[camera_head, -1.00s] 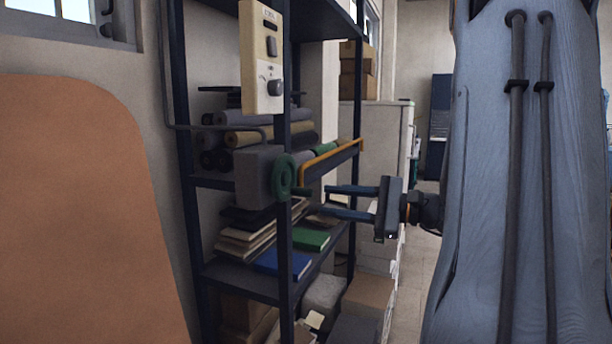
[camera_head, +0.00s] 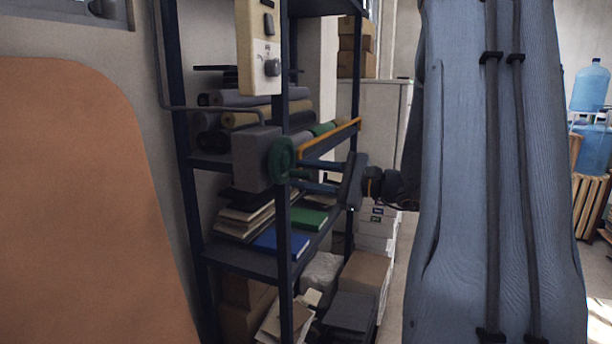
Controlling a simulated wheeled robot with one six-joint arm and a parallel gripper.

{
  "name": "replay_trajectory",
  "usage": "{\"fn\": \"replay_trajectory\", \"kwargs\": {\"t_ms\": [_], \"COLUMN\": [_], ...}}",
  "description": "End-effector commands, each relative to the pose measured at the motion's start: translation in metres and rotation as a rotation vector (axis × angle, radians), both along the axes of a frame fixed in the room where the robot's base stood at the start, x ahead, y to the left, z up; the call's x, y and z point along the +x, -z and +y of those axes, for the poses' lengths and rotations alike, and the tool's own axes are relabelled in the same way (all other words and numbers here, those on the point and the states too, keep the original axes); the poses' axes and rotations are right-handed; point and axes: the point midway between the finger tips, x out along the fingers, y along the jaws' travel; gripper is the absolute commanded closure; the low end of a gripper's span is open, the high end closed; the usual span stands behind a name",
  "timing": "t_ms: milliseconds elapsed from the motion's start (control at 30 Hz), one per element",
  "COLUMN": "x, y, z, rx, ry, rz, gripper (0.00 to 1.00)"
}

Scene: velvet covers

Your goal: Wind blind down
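A green ring-shaped wheel (camera_head: 282,160) sits on the front of a grey box (camera_head: 252,158) at the dark shelf post. A cream panel (camera_head: 259,50) with a dark round knob and buttons is higher on the post. My gripper (camera_head: 294,180) comes in from the right, its two dark fingers level and visibly apart. Their tips are at the right edge of the green wheel; I cannot tell whether they touch it. I see nothing held between them. No blind is clearly visible.
The dark metal shelf holds rolled cloths (camera_head: 245,108), a blue book (camera_head: 279,243) and a green book (camera_head: 308,218). An orange-edged bar (camera_head: 330,138) is just above my gripper. Boxes (camera_head: 365,270) stand low. An orange-brown panel (camera_head: 80,190) fills the left.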

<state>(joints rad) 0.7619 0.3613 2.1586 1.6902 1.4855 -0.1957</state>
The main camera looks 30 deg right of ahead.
Motion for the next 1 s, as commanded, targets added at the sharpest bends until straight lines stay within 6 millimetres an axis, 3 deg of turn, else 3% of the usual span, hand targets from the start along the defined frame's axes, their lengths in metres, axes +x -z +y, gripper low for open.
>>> {"fn": "replay_trajectory", "kwargs": {"t_ms": [33,233,633,1000], "x": [0.0,0.0,-0.002,-0.01], "y": [0.0,0.0,0.0,0.002], "z": [0.0,0.0,0.002,0.011], "rx": [0.0,0.0,0.048,0.268], "ry": [0.0,0.0,-0.001,-0.001], "rz": [0.0,0.0,0.038,0.21], "gripper": [0.67,1.0,1.0,1.0]}}
